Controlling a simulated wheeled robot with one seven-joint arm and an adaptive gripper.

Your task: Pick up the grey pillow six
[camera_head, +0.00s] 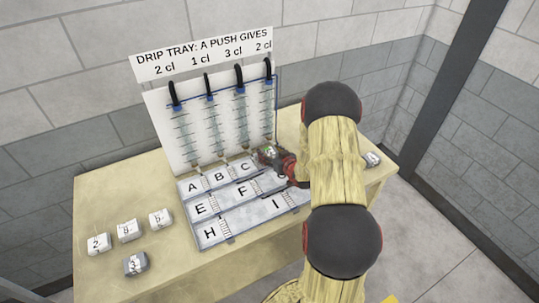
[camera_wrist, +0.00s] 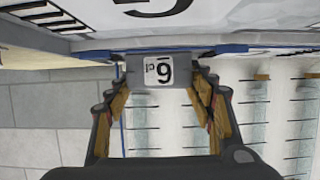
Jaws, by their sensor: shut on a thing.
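My gripper (camera_wrist: 160,88) is shut on a small grey pillow (camera_wrist: 137,75), with one finger on each side of it. The pillow has a white label with a dark figure that reads as six. In the head view my gripper (camera_head: 270,158) is over the back of the lettered board, near the letter C and close to the upright tube panel. My own arm hides part of the board's right side there, and the pillow is hard to make out in that view.
The lettered board (camera_head: 212,231) lies on the wooden table (camera_head: 105,195). The tube panel (camera_head: 158,108) stands behind it under a drip tray sign (camera_head: 205,55). White pillows (camera_head: 129,230) and a grey pillow (camera_head: 135,264) lie at left; another pillow (camera_head: 372,159) is at right.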

